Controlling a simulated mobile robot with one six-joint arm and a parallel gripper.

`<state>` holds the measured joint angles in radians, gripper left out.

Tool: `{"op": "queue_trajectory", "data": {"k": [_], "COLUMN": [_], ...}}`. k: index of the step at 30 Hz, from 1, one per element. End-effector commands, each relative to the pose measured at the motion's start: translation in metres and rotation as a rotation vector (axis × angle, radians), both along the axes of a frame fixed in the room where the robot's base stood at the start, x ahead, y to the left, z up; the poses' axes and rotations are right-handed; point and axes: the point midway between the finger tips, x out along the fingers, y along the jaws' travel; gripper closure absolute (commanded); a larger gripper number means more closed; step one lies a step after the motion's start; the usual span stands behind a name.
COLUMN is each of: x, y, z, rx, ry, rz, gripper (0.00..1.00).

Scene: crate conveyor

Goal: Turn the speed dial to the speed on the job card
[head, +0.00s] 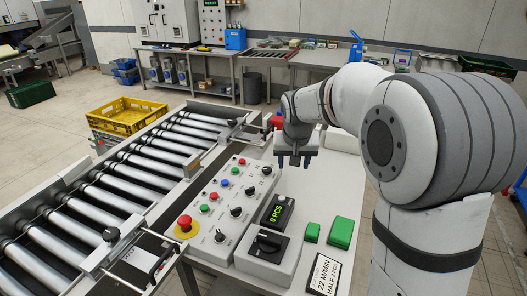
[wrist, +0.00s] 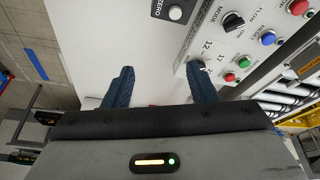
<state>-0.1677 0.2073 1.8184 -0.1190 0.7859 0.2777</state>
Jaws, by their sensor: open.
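The job card (head: 325,272) lies at the front right of the bench and reads 22 M/MIN, HALF 2 PCS. A control panel (head: 210,246) with several knobs and buttons stands beside the rollers. Its far knob (head: 266,170) is nearest my gripper (head: 294,163), but its label is too small to read there. My gripper is open, empty, right of the panel's far end.
A roller conveyor (head: 134,170) runs along the left. A counter (head: 277,212) reading 0 PCS, a black rotary switch (head: 267,242) and green blocks (head: 341,232) stand near the card. The MODE knob (wrist: 232,22) and a ZERO button (wrist: 176,13) show in the wrist view.

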Motion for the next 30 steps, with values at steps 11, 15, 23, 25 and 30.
{"op": "queue_trajectory", "data": {"k": [11,15,23,25,30], "x": [0.101,0.11,0.124,0.128,0.135], "y": [0.07,0.074,0.072,0.072,0.071], "z": [-0.041,-0.05,-0.086,-0.096,-0.112], "rx": [0.011,0.012,0.011,0.012,0.013], "ry": [-0.046,-0.049,-0.048,-0.047,-0.049], "rz": [-0.013,-0.014,-0.016,-0.017,-0.016], "gripper": [0.48,0.48,0.48,0.48,0.48]}}
